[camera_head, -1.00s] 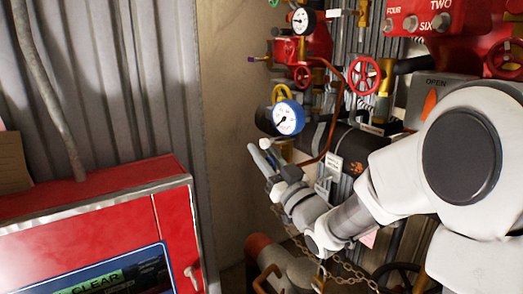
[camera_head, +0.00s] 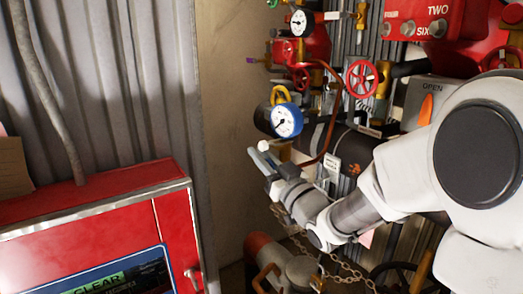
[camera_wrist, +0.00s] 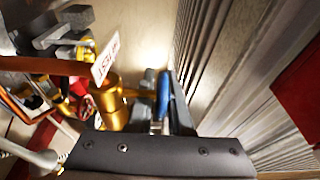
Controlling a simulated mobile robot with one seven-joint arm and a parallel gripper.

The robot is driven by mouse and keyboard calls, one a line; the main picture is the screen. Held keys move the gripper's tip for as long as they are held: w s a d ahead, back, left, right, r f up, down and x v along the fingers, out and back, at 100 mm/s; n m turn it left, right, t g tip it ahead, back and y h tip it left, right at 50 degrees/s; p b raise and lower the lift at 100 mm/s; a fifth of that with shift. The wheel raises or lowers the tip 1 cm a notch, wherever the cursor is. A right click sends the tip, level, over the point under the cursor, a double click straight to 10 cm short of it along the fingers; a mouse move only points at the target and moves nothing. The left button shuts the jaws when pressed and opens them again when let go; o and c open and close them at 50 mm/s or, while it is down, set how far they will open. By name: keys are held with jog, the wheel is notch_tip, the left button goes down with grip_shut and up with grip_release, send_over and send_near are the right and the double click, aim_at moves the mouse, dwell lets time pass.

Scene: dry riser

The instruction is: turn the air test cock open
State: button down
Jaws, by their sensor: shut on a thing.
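The air test cock (camera_wrist: 112,105) shows in the wrist view as a brass body with a blue lever (camera_wrist: 163,95). A white tag (camera_wrist: 106,62) with red letters stands beside the brass body. My gripper (camera_wrist: 160,92) is shut on the blue lever, which lies between its dark fingers and points away from the camera. In the head view my gripper (camera_head: 263,158) is at the lower left of the pipework, below a blue-rimmed gauge (camera_head: 286,121). There its fingers and my wrist hide the cock, so I cannot tell how far it is turned.
A red cabinet (camera_head: 178,225) stands at the left, with bare wall between it and the pipework. A red handwheel (camera_head: 361,78), a black cylinder (camera_head: 350,146) and a hanging chain (camera_head: 345,270) are close to my arm. Corrugated metal (camera_wrist: 215,60) runs beside my gripper.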

jog(key=shift+w+a+f+g+h+p, duration=0.1)
jog(key=shift+f+g+h+p, duration=0.3)
jog(key=shift+g+h+p, duration=0.65)
jog(key=shift+w+d+f+g+h+p, duration=0.1)
jog(key=shift+f+g+h+p, duration=0.4)
jog(key=shift+g+p, duration=0.95)
jog(key=shift+a+f+g+h+p, duration=0.1)
jog(key=shift+f+g+h+p, duration=0.2)
jog(key=shift+g+h+p, duration=1)
jog(key=shift+f+y+p, duration=0.15)
jog(key=shift+y+p, duration=0.1)
jog(key=shift+p, duration=0.15)
jog(key=c, duration=1.1)
grip_release()
jog(key=v, duration=1.2)
jog(key=shift+s+f, duration=0.15)
